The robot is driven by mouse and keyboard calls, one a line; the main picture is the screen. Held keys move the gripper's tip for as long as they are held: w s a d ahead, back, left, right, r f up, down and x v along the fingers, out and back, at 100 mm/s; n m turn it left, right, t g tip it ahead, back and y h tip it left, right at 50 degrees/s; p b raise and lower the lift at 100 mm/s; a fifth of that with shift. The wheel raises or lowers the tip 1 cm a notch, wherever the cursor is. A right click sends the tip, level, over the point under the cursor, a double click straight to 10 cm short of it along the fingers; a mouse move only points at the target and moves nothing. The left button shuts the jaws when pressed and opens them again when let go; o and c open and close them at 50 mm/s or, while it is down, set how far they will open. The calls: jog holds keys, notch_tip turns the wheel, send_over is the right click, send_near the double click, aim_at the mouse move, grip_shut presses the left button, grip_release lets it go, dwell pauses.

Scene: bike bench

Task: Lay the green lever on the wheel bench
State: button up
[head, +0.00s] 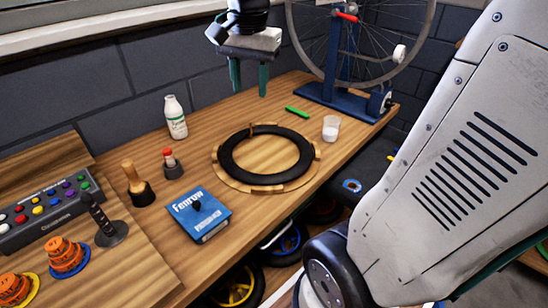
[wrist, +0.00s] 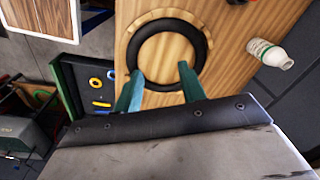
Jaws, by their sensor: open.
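The green lever (head: 297,112), a short thin bright green bar, lies flat on the wooden bench (head: 225,100) in the head view. It lies between the black tyre ring and the blue wheel stand. The bench also shows in the wrist view (wrist: 222,20). My gripper (head: 249,92) is open and empty above the back part of the bench, to the left of the lever and apart from it. In the wrist view my gripper (wrist: 160,68) shows both teal fingers spread, with the tyre ring beyond them. I cannot see the lever in the wrist view.
A black tyre ring (head: 226,157) lies on a round wooden holder. A white cup (head: 331,129) stands right of the lever. A blue stand (head: 343,95) holds a spoked wheel. A white bottle (head: 175,118) and blue box (head: 200,216) stand left. Bare wood lies behind the ring.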

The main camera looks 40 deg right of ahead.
jog(key=s+a+f+n, duration=0.3)
jog(key=s+n, duration=0.3)
jog(key=s, duration=0.2)
jog(key=s+a+f+n, duration=0.3)
jog(key=s+a+n, duration=0.2)
jog(key=s, duration=0.3)
jog(key=shift+n, duration=0.4)
jog(key=shift+s+a+t, duration=0.1)
jog(key=shift+t, duration=0.2)
jog(key=shift+c, duration=0.5)
jog(key=shift+s, duration=0.15)
